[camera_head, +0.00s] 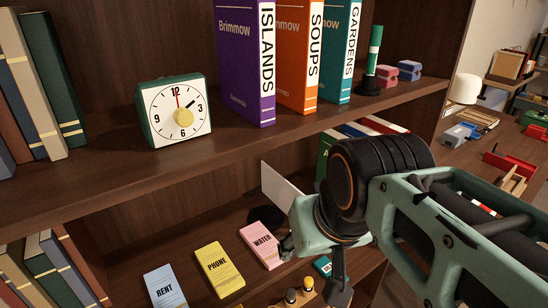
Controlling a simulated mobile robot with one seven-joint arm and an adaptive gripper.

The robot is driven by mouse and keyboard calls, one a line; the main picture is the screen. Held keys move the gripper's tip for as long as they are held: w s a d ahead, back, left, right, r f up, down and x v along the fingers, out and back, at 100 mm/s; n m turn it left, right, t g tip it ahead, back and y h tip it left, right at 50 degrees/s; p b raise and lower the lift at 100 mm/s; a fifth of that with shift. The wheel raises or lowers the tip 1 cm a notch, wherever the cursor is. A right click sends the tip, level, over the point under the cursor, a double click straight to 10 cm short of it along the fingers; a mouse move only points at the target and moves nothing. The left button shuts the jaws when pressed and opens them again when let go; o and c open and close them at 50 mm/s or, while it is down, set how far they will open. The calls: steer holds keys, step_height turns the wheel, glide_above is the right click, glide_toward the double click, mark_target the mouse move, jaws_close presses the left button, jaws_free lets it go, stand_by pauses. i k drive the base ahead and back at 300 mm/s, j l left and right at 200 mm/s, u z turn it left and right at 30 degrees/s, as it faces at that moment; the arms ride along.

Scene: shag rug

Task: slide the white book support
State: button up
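The white book support (278,187) shows as a pale upright panel on the lower shelf, near the middle of the view. Its right and lower parts are hidden behind my gripper (303,232). My gripper reaches into the lower shelf from the right, overlapping the support's edge in the picture. I cannot tell whether it touches the support. My wrist and arm hide most of the fingers, so their opening does not show. Books with green, white and red spines (370,127) stand behind my arm on the same shelf, partly hidden.
Blue RENT (166,287), yellow PHONE (219,268) and pink WATER (262,245) packets lie in front on the lower shelf. The upper shelf holds a clock (175,110) and upright books (245,62).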

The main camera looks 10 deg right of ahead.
mark_target(275, 186)
steer(key=k+j+z, duration=0.15)
steer(key=z, duration=0.35)
steer(key=k+z, duration=0.2)
steer(key=z, duration=0.25)
steer(key=k+z, duration=0.2)
steer(key=z, duration=0.3)
steer(key=l, duration=0.55)
steer(key=j, duration=0.6)
